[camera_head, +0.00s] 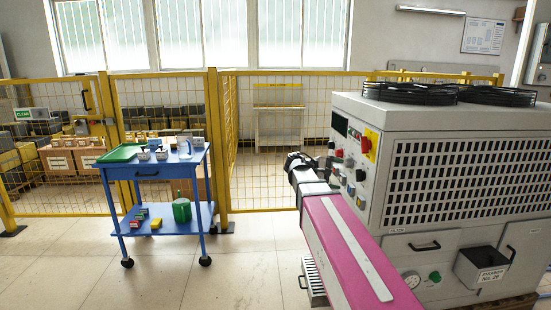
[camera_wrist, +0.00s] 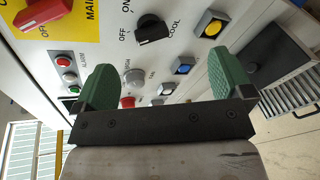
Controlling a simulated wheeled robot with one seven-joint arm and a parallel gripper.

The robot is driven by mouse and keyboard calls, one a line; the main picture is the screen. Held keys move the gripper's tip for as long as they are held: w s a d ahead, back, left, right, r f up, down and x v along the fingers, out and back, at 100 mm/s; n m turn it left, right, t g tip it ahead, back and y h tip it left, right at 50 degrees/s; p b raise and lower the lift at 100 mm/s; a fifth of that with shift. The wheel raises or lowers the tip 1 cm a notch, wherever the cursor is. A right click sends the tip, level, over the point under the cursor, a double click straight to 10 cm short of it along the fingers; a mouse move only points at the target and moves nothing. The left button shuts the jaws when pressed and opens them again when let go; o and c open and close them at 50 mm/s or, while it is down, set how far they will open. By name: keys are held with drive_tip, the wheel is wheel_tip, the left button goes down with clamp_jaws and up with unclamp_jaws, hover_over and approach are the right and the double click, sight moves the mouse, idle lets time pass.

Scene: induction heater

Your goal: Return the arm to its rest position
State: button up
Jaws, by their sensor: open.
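My arm, with a pink link, reaches forward in the head view toward the control panel of a large grey machine (camera_head: 455,165). My gripper's fingers are hard to make out there. In the wrist view my gripper (camera_wrist: 165,88) is open, its two green fingers apart with nothing between them. The fingers face the panel, which carries a black OFF/ON cool knob (camera_wrist: 152,30), a red emergency switch (camera_wrist: 40,12) on a yellow plate, and several coloured buttons. I cannot tell whether the fingers touch the panel.
A blue cart (camera_head: 150,172) with a green tray (camera_head: 120,153) and small items stands at the left. A yellow mesh fence (camera_head: 265,140) runs behind it. A bin (camera_head: 482,265) hangs on the machine's front.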

drive_tip(key=s+a+f+m+y, duration=0.1)
drive_tip(key=s+f+y, duration=0.3)
drive_tip(key=f, duration=0.6)
drive_tip(key=s+a+f+m+y, duration=0.1)
drive_tip(key=s+f+y, duration=0.2)
drive_tip(key=f, duration=0.7)
drive_tip(key=s+a+f+m+g+y, duration=0.1)
drive_tip(key=s+a+f+m+y, duration=0.1)
drive_tip(key=s+a+f+y, duration=0.3)
drive_tip(key=s+a+f+m+g+y, duration=0.1)
drive_tip(key=s+a+f+m+y, duration=0.2)
drive_tip(key=s+f, duration=0.35)
drive_tip(key=n+t+h, duration=0.1)
drive_tip(key=n+h, duration=0.6)
drive_tip(key=h, duration=1.1)
approach(363, 145)
drive_tip(key=d, duration=0.7)
drive_tip(key=w+d, duration=0.1)
drive_tip(key=d, duration=0.2)
drive_tip(key=shift+w+d+f, duration=0.1)
drive_tip(key=shift+d+f, duration=0.15)
drive_tip(key=shift+f, duration=0.05)
drive_tip(key=c, duration=0.9)
